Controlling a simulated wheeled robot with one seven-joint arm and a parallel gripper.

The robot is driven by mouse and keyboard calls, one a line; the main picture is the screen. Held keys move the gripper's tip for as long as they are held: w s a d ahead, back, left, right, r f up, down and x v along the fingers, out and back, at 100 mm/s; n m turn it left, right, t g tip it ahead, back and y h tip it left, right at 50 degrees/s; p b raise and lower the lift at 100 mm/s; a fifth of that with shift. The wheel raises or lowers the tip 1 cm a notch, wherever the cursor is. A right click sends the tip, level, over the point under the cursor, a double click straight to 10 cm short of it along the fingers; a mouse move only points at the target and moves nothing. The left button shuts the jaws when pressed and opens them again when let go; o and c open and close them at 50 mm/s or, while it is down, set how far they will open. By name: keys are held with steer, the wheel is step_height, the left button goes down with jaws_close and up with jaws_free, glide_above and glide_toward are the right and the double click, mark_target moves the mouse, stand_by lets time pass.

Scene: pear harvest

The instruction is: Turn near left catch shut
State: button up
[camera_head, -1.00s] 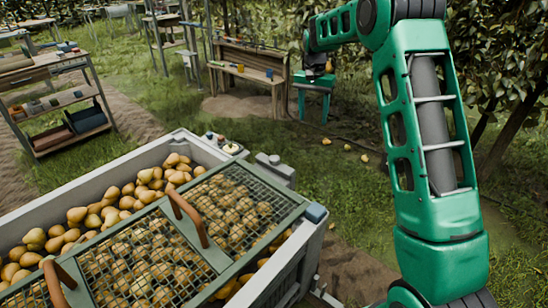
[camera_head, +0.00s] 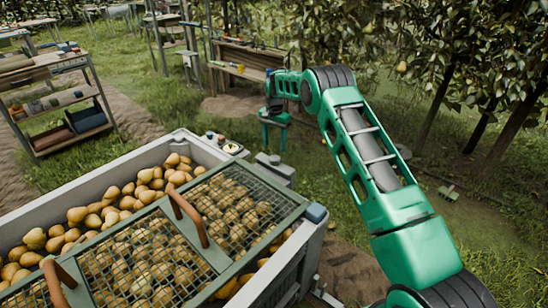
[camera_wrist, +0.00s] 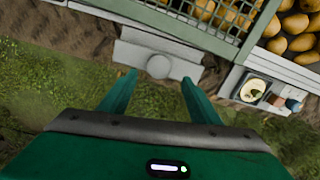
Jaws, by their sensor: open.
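My gripper (camera_head: 274,132) hangs open and empty, fingers down, just beyond the far side of the pear bin (camera_head: 308,250). In the wrist view its two fingers (camera_wrist: 158,80) are spread, with a grey block (camera_wrist: 130,56) bearing a round grey knob (camera_wrist: 159,66) ahead, between the fingertips in the picture. The grey block (camera_head: 276,168) also shows at the bin's outer side in the head view. I see no contact. A green-framed mesh lid (camera_head: 296,214) covers part of the bin, with a blue-grey piece (camera_head: 316,212) at its corner. I cannot tell which piece is the near left catch.
Brown handles (camera_head: 186,212) stand up from the lid. A white round dial (camera_wrist: 253,90) and small knobs (camera_wrist: 292,104) sit on a ledge beside the block. Pears (camera_head: 95,220) fill the bin.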

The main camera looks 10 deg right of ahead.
mark_target(274, 157)
step_height(274, 157, down, 7)
steer(key=shift+r, duration=0.15)
steer(key=shift+c, duration=0.5)
